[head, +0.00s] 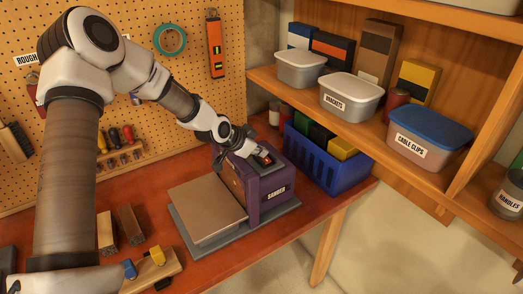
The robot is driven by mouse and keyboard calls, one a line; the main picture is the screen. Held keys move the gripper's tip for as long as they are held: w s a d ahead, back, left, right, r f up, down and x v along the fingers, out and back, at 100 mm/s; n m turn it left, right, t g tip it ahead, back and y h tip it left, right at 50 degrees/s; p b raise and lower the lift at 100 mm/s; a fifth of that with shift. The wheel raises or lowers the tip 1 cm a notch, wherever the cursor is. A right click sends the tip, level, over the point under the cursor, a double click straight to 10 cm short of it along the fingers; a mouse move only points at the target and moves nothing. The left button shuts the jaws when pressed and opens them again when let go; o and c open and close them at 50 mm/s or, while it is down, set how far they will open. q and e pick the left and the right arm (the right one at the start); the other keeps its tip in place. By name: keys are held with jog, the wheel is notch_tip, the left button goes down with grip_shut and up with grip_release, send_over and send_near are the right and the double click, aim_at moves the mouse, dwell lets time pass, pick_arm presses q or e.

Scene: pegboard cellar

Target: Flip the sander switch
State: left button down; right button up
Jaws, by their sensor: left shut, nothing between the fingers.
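The sander (276,205) stands on the red-brown bench, a purple body with a "SANDER" label. Its flat tan plate (207,208) lies at its left on a grey base. A small dark switch with a red-orange part (265,158) is on top of the body. My left gripper (256,153) is shut and empty, right at the switch on the sander's top. I cannot tell whether it touches the switch, and the fingertips partly hide it. The switch's position is too small to read. My right gripper is not in view.
A blue crate (322,167) of boxes stands close behind the sander at the right. A shelf with labelled tubs (351,98) overhangs at the right. Wooden blocks and clamps (150,268) lie at the front left. A pegboard (128,72) with tools stands behind the bench.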

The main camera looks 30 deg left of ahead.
pick_arm(q)
jog(key=shift+a+f+b, duration=0.1)
jog(key=shift+f+b, duration=0.25)
jog(key=shift+b, duration=0.15)
jog(key=shift+r, duration=0.15)
jog(key=shift+s+d+p, duration=0.2)
jog(key=shift+d+p, duration=0.1)
jog(key=shift+p, duration=0.4)
jog(key=shift+s+d+p, duration=0.2)
jog(key=shift+d+p, duration=0.15)
jog(key=shift+w+d, duration=0.1)
jog(key=shift+d, duration=0.05)
